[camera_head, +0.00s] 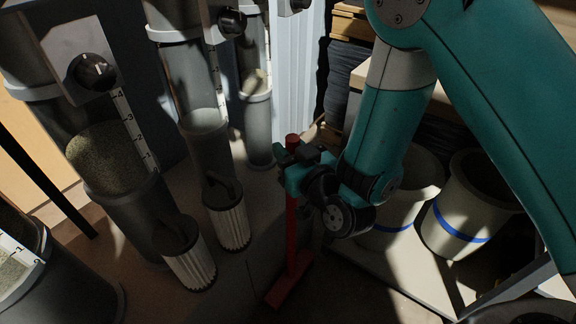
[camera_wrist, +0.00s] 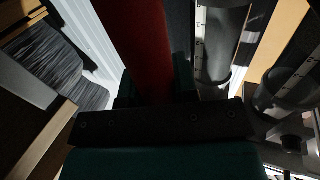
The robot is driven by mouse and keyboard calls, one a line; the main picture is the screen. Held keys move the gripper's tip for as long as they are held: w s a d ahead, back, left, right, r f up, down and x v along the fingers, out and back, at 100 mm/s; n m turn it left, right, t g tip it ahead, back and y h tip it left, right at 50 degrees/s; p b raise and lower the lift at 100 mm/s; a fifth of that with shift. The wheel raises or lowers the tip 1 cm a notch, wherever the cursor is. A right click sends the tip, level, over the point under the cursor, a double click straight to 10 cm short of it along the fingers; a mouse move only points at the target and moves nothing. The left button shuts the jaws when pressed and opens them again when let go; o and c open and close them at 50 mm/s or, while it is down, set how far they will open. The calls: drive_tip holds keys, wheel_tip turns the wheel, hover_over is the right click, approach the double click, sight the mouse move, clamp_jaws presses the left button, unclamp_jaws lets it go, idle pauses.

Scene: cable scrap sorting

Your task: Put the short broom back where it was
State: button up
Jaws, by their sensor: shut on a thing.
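The short broom (camera_head: 291,220) is red and stands nearly upright in the head view, its red head (camera_head: 289,281) low near the floor. I cannot tell whether the head touches the floor. My gripper (camera_head: 292,160) is shut around the upper part of its handle, and the handle's top end sticks out above the jaws. In the wrist view the red handle (camera_wrist: 137,45) runs up between the dark jaws of my gripper (camera_wrist: 152,98). The gripped stretch of handle is partly hidden by the gripper.
Several grey cylinders with scales stand at left and centre, one holding granules (camera_head: 100,155). Ribbed white filters (camera_head: 229,226) hang low beside the broom. Pale buckets with blue bands (camera_head: 470,217) stand at right on a low platform. Dark stacked material (camera_head: 345,70) is behind my arm.

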wheel_tip(320, 180, down, 4)
drive_tip(key=b, duration=0.3)
drive_tip(key=shift+w+a, duration=0.1)
drive_tip(key=o, duration=0.9)
drive_tip(key=shift+c, duration=0.2)
